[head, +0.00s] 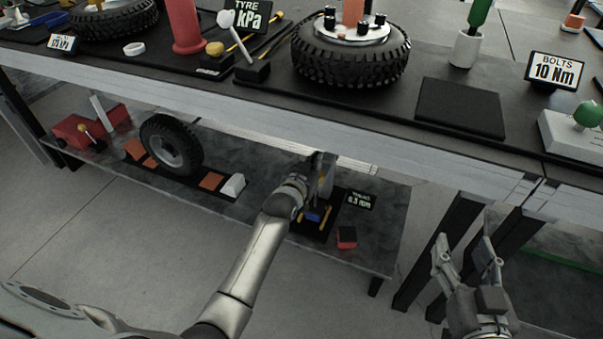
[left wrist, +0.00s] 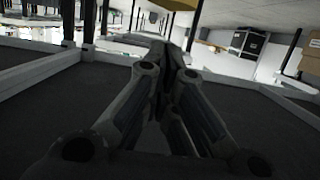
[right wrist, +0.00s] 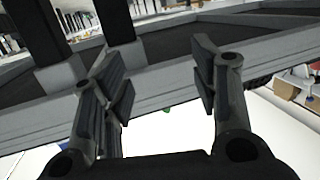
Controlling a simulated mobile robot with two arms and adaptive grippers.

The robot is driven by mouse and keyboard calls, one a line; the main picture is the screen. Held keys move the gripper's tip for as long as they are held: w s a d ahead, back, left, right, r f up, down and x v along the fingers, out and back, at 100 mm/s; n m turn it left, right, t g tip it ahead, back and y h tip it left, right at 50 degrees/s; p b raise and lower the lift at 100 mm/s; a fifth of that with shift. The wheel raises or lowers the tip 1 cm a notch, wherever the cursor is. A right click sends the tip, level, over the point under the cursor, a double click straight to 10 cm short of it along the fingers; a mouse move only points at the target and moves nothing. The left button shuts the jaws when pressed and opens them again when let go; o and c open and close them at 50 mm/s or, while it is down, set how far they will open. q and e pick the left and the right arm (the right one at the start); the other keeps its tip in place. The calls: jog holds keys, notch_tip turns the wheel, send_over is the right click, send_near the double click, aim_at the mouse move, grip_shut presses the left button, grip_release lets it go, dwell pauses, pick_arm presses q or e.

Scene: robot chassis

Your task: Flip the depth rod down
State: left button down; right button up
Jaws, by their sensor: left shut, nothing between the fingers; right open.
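A small gauge station with a black base (head: 306,229), yellow posts (head: 325,216) and a blue block (head: 312,217) stands on the lower shelf. A grey upright piece (head: 327,180) rises there; I cannot tell whether it is the depth rod. My left gripper (head: 316,160) is beside this piece, below the upper table's edge, and partly hidden by my wrist. In the left wrist view its fingers (left wrist: 172,62) are together with nothing between them. A yellow part (left wrist: 182,4) shows at that view's top edge. My right gripper (head: 468,250) is open and empty, also in the right wrist view (right wrist: 163,65).
A sign (head: 361,200) and a black-and-red block (head: 346,237) are right of the station. A tyre (head: 172,146) stands on the shelf to the left. The upper table's edge (head: 235,115) overhangs. Table legs (head: 440,255) stand near my right gripper.

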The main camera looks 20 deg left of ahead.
pick_arm(q)
jog(key=shift+r+p, duration=0.65)
jog(key=shift+r, duration=0.2)
jog(key=p+v, duration=0.3)
jog(key=v, duration=0.7)
pick_arm(e)
jog(key=s+d+f+g+h, duration=0.1)
jog(key=s+d+f+g, duration=0.2)
jog(key=s+f+g, duration=0.3)
jog(key=s+d+f+g+h, duration=0.2)
jog(key=s+f+g, duration=0.4)
jog(key=s, duration=0.5)
jog(key=shift+d+f+m+g+h, duration=0.3)
jog(key=shift+d+f, duration=0.45)
jog(key=shift+f, duration=0.1)
pick_arm(q)
jog(key=shift+f, duration=0.15)
